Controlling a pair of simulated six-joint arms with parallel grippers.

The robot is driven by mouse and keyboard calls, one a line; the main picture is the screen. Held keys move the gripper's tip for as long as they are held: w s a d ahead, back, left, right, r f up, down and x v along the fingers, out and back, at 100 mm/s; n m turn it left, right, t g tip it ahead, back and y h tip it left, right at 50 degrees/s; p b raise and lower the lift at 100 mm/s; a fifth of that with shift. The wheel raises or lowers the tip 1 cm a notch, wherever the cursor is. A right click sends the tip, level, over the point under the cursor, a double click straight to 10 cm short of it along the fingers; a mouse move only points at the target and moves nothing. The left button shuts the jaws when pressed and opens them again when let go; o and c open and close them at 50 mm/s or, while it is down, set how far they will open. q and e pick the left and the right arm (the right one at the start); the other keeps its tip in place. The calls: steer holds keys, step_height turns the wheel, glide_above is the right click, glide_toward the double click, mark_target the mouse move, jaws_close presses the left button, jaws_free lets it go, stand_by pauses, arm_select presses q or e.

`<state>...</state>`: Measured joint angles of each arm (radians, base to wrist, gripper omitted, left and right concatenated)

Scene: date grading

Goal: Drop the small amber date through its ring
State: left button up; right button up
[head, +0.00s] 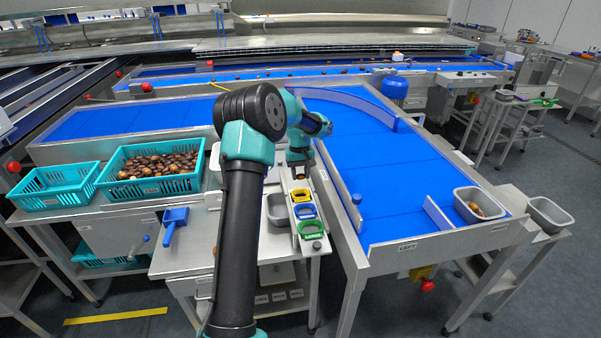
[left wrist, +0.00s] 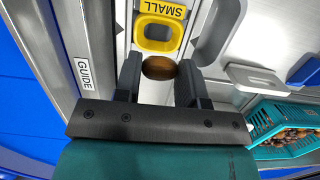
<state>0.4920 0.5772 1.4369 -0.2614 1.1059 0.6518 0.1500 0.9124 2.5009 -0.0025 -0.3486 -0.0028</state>
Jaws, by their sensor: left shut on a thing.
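My left gripper (left wrist: 159,76) is shut on a brown-amber date (left wrist: 160,68), held between the two dark fingers. The yellow ring (left wrist: 160,33), next to a label reading SMALL, lies just beyond the fingertips in the left wrist view. In the head view the yellow ring (head: 301,195) is the farthest of three in a row, with a blue ring (head: 304,211) and a green ring (head: 311,229) nearer. There my left gripper (head: 300,175) hangs at the far end of this row; the date cannot be made out. My right gripper is not in view.
A grey bin (head: 277,208) stands left of the rings.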

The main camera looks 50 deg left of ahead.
arm_select(q)
steer(key=shift+f, duration=2.35)
steer(key=o, duration=0.7)
steer(key=shift+r, duration=3.05)
